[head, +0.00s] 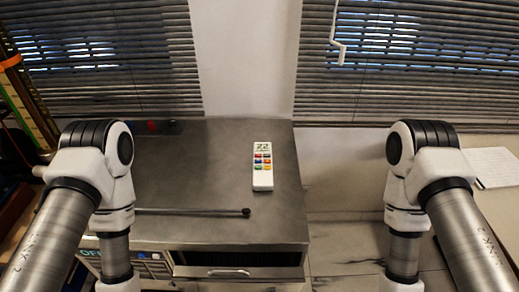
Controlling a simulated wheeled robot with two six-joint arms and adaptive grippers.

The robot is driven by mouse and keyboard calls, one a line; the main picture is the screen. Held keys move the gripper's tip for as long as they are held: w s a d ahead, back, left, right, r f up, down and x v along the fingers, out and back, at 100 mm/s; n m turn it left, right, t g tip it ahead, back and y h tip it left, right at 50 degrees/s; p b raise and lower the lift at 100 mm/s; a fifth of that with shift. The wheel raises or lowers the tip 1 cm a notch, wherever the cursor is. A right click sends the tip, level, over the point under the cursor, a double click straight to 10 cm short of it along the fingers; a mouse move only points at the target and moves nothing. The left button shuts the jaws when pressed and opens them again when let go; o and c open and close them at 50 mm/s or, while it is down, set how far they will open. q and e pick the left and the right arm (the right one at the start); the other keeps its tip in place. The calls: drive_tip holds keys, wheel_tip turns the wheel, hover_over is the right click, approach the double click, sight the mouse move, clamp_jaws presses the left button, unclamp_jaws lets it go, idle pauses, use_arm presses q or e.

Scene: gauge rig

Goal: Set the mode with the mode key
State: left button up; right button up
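A white handheld unit (263,183) lies on the grey cabinet top, right of its middle. Its small display (262,148) seems to read 22. Below the display are coloured keys (262,162) in two columns, with red, green, blue and yellow among them. Their labels are too small to read, so I cannot tell which is the mode key. My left arm comes down left of the unit and my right arm to its right, beyond the cabinet. Both grippers are below the picture edge. Nothing touches the unit.
The grey cabinet (205,180) has a dark rod (195,211) with a round end lying along its front part. A drawer with a metal handle (229,272) is at its front. A white notebook (494,165) is at the far right. Blinds hang behind. The top around the unit is clear.

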idle(0.4)
use_arm(q)
clamp_jaws()
idle(1.1)
